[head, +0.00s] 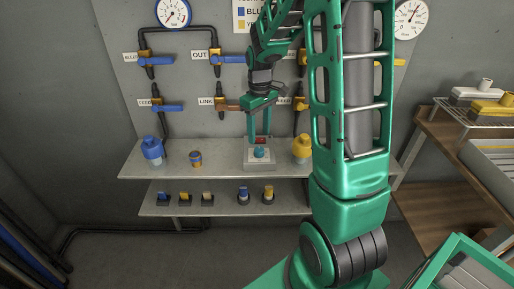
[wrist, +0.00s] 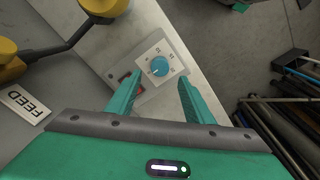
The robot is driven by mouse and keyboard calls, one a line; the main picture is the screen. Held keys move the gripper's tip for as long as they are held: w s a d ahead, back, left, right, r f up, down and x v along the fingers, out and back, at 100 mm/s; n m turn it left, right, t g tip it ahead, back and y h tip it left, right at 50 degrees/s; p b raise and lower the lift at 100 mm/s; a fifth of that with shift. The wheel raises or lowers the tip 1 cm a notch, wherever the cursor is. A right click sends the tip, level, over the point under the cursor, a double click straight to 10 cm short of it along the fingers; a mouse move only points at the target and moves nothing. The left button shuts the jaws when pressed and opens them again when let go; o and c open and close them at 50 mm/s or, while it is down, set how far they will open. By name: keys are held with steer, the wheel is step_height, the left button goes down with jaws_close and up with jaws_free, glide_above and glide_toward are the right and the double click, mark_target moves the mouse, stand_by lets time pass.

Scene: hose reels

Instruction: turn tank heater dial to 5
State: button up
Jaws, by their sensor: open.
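The heater box (head: 252,164) is a pale grey block on the upper shelf, with a teal round dial (head: 260,153) on it. In the wrist view the teal dial (wrist: 160,68) sits on a white square plate with small marks, too small to read. A red part (head: 261,140) shows just behind the dial. My gripper (head: 259,133) is above the box, pointing down. In the wrist view my gripper (wrist: 155,82) is open, one green finger on each side of the dial's line. I cannot tell whether the fingers touch the box.
The lower shelf (head: 222,207) holds several small coloured pieces. Pipes and valves with blue handles (head: 166,108) line the wall behind.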

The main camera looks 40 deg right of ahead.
mark_target(259, 149)
step_height(259, 149, down, 7)
steer(key=shift+f, duration=0.1)
stand_by(0.4)
steer(key=c, duration=1)
